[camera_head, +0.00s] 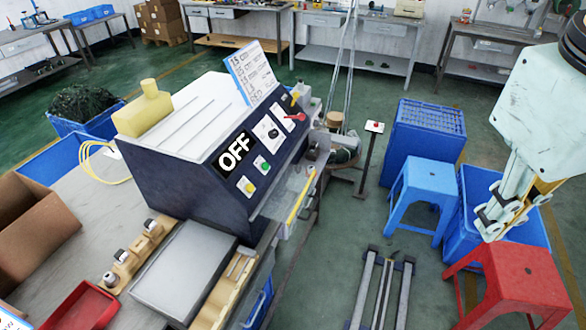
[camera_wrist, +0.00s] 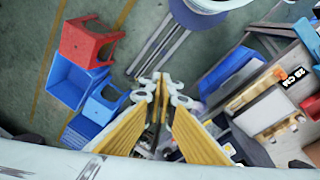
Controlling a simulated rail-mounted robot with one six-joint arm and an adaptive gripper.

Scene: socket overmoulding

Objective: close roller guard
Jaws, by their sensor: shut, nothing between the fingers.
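The machine (camera_head: 195,150) is a dark blue box with a light top, an "OFF" sign, buttons and a red lever. At its right side a pale, see-through panel with a yellow edge strip (camera_head: 301,195) sticks out; it looks like the roller guard. I cannot tell its exact angle. Rollers (camera_head: 335,152) show only partly behind it. My gripper (camera_head: 489,228) hangs at the right, well apart from the machine, above a blue crate and a red stool. In the wrist view my gripper (camera_wrist: 163,82) has its fingertips together with nothing between them.
A red stool (camera_head: 510,278), a blue stool (camera_head: 420,195) and blue crates (camera_head: 425,140) stand on the right. A floor rail frame (camera_head: 383,285) lies at the front. A thin post with a red button (camera_head: 374,127) stands beyond the guard.

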